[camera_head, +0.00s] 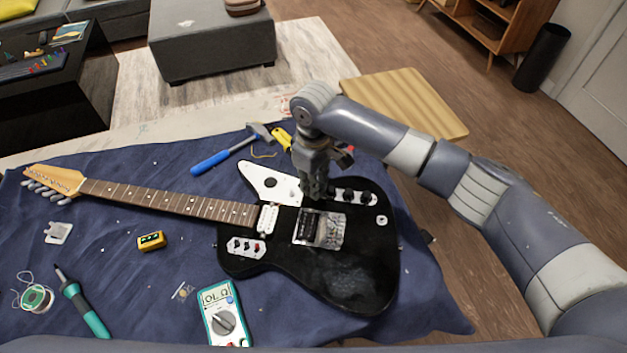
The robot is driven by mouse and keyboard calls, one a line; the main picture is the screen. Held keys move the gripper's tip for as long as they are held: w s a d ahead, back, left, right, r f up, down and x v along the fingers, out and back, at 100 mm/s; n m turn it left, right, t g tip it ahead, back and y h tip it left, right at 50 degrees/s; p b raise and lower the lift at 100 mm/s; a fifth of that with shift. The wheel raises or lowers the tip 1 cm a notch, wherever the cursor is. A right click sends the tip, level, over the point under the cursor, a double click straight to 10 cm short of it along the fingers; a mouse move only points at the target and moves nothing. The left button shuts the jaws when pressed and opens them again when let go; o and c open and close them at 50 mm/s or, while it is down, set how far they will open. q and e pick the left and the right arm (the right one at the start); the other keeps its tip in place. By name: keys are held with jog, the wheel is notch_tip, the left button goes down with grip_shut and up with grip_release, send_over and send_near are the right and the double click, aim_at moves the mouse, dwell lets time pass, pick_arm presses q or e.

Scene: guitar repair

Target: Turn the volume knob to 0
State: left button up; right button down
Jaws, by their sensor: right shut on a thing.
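A black electric guitar (350,262) lies face up on a blue cloth, its neck pointing left. A white control plate (362,197) near its upper edge carries dark knobs; two knobs (349,196) show to the right of my gripper. My right gripper (316,193) points down at the left end of this plate. It is shut on a knob there, which its fingers mostly hide. The knob's marking and pointer cannot be read. My left gripper is out of view.
A blue-handled hammer (212,162) and yellow-handled tool lie behind the guitar. A multimeter (222,315), soldering iron (82,308), solder spool (37,298) and small yellow box (151,241) lie on the cloth (120,270) in front and left.

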jog(key=shift+r+n+p, duration=0.2)
jog(key=shift+n+p, duration=0.55)
jog(key=shift+n, duration=0.05)
jog(key=n+p, duration=0.1)
jog(key=n, duration=0.1)
jog(key=shift+n+p, duration=0.35)
jog(key=shift+n, duration=0.05)
jog(key=n+p, duration=0.1)
jog(key=n, duration=0.1)
jog(key=shift+n, duration=0.3)
jog(key=shift+f+n+p, duration=0.1)
jog(key=shift+n+p, duration=0.3)
jog(key=shift+n, duration=1.2)
jog(key=c, duration=1.5)
grip_release()
jog(key=shift+o, duration=0.2)
